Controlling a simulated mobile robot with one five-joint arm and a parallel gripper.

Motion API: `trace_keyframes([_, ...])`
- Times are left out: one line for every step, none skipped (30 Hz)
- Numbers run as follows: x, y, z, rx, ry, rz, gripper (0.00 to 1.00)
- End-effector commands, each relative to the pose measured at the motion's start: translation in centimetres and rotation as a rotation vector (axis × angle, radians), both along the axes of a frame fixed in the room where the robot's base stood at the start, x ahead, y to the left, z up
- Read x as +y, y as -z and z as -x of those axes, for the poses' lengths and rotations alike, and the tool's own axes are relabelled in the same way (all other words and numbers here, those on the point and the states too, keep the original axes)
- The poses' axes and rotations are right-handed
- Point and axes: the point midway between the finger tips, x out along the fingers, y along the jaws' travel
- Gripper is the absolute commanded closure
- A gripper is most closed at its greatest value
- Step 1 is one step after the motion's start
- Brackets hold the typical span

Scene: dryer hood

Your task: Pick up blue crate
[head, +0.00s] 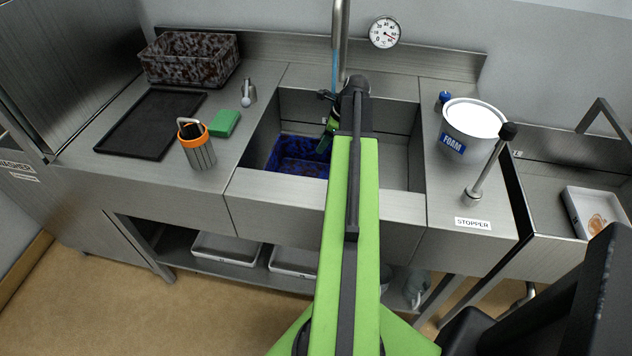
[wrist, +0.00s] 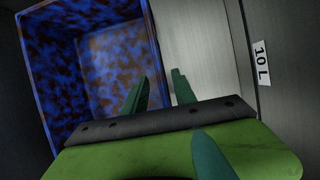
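The blue crate (head: 290,152) has a dark mottled pattern and stands in the left part of the sink basin. In the wrist view the crate (wrist: 75,85) fills the left half, with its open inside showing. My gripper (head: 324,142) is down in the basin at the crate's right side, partly covered by my arm in the head view. In the wrist view my gripper (wrist: 161,88) is open, with a gap between its two teal fingers. One finger is over the crate's side and the other is to the right of its right wall. I cannot tell whether they touch it.
The sink basin (head: 398,160) is bare to the crate's right. A faucet (head: 340,40) rises behind the basin. A brown mottled crate (head: 190,58), black tray (head: 150,124), green sponge (head: 224,123) and orange-rimmed holder (head: 198,152) are left. A foam pot (head: 470,128) and stopper lever (head: 488,168) are right.

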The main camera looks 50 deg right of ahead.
Motion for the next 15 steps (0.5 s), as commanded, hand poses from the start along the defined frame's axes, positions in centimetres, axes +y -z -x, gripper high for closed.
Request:
trace_keyframes([0.0, 0.5, -0.1, 0.000, 0.000, 0.000, 0.67])
trace_keyframes([0.0, 0.9, -0.2, 0.000, 0.000, 0.000, 0.67])
trace_keyframes([0.0, 1.5, -0.3, 0.000, 0.000, 0.000, 0.67])
trace_keyframes([0.0, 2.1, -0.4, 0.000, 0.000, 0.000, 0.67])
trace_keyframes([0.0, 2.6, -0.5, 0.000, 0.000, 0.000, 0.67])
trace_keyframes([0.0, 3.4, -0.7, 0.000, 0.000, 0.000, 0.67])
trace_keyframes([0.0, 3.9, -0.9, 0.000, 0.000, 0.000, 0.67])
trace_keyframes([0.2, 4.4, -1.0, 0.000, -0.001, 0.000, 0.67])
trace_keyframes([0.3, 4.9, -1.3, 0.000, -0.001, 0.000, 0.67])
trace_keyframes([0.4, 5.1, -1.4, 0.000, -0.001, 0.000, 0.67])
trace_keyframes([0.4, 5.2, -1.5, 0.000, -0.001, 0.000, 0.67])
trace_keyframes([0.4, 5.1, -1.5, 0.000, 0.000, 0.000, 0.67])
trace_keyframes([0.5, 5.0, -1.5, 0.000, 0.000, 0.000, 0.67])
trace_keyframes([0.4, 4.9, -1.5, 0.000, 0.000, 0.000, 0.67])
trace_keyframes([0.4, 4.8, -1.5, 0.000, 0.000, 0.000, 0.67])
